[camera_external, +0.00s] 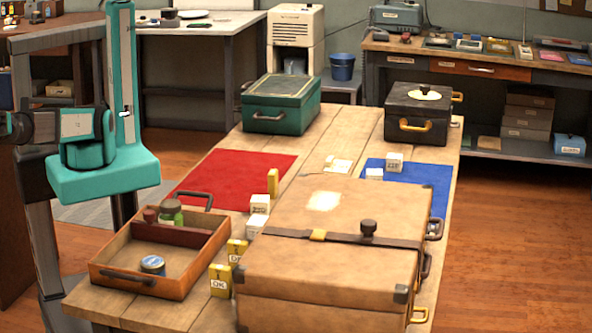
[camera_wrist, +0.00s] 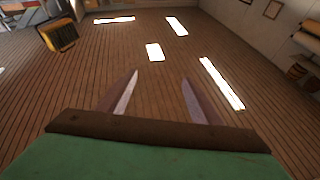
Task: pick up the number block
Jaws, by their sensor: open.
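Several small white blocks stand on the wooden table. One block with dark marks (camera_external: 394,162) is at the blue mat, with a lower white block (camera_external: 374,174) beside it. Two more white blocks, one (camera_external: 260,204) behind the other (camera_external: 256,223), stand left of the big tan case. The marks are too small to read, so I cannot tell which is the number block. My gripper (camera_wrist: 160,76) is open and empty in the wrist view, with bare floor beyond its fingers. In the external view my arm is at the left, away from the blocks; its fingers cannot be made out.
The big tan case (camera_external: 330,235) fills the table's near right. An open wooden tray (camera_external: 200,262) with jars is near left, beside yellow tags (camera_external: 219,281). A green case (camera_external: 281,103) and black case (camera_external: 418,113) stand at the back. The red mat (camera_external: 228,176) is mostly clear.

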